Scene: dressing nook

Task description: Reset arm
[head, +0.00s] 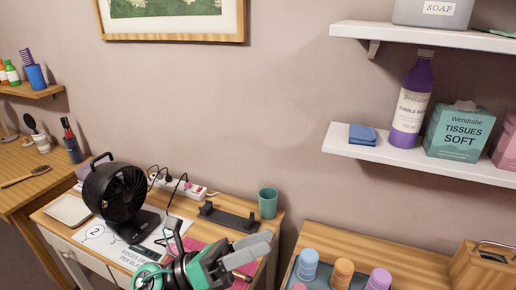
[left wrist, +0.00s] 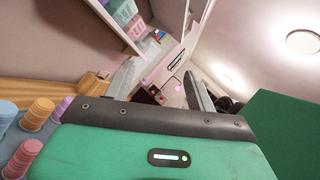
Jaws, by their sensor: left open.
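My left gripper (head: 258,246) is at the bottom centre of the head view, with green housing and grey fingers pointing right. It is held above the front right part of the small desk (head: 277,225). In the left wrist view its two fingers (left wrist: 163,72) stand apart with nothing between them, so it is open and empty. My right gripper is in neither view.
A black fan (head: 115,195), power strip (head: 180,186), black stand (head: 228,217) and teal cup (head: 268,203) stand on the desk. Stacked cups (head: 342,272) are at lower right. Wall shelves (head: 340,146) hold a purple bottle (head: 411,100) and tissue box (head: 459,133).

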